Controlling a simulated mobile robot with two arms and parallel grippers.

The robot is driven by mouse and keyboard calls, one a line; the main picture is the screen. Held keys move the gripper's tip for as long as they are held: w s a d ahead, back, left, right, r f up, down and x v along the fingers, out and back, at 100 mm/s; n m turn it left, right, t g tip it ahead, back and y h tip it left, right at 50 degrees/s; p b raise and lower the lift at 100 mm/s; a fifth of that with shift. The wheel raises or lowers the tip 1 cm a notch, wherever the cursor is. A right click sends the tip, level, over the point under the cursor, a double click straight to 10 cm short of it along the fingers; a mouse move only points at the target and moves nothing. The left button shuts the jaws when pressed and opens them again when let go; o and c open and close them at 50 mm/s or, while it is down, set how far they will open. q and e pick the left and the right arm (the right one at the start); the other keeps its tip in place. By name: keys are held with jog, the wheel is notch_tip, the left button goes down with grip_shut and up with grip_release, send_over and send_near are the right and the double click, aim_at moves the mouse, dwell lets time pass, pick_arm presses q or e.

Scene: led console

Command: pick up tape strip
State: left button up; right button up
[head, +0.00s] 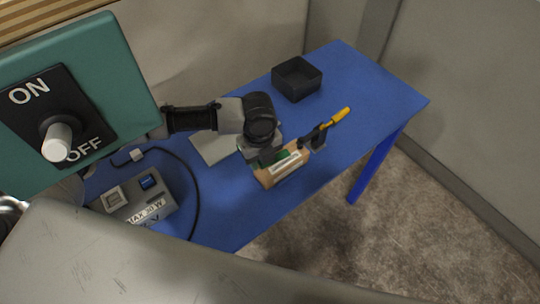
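My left arm comes in from the left, and its gripper (268,155) points down over the table at a tan block. The fingertips are mostly hidden by the wrist and hand, so I cannot see whether they are open or shut. The tan block (267,179) has a pale strip (286,165) along its top, which may be the tape strip. A small green part (283,156) shows between the hand and the block. I cannot tell whether the gripper touches any of these. My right gripper is not in view.
The blue table (375,95) carries a black open box (297,79) at the back and a yellow-handled tool (339,116) right of the block. A grey flat panel (211,147) lies left of the hand. A grey switch box (137,204) with a cable sits at left. A teal ON/OFF panel (120,75) fills the upper left.

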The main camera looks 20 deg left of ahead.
pick_arm(q)
jog(key=shift+f, duration=0.35)
jog(key=c, duration=0.6)
grip_shut()
jog(key=shift+r, duration=0.1)
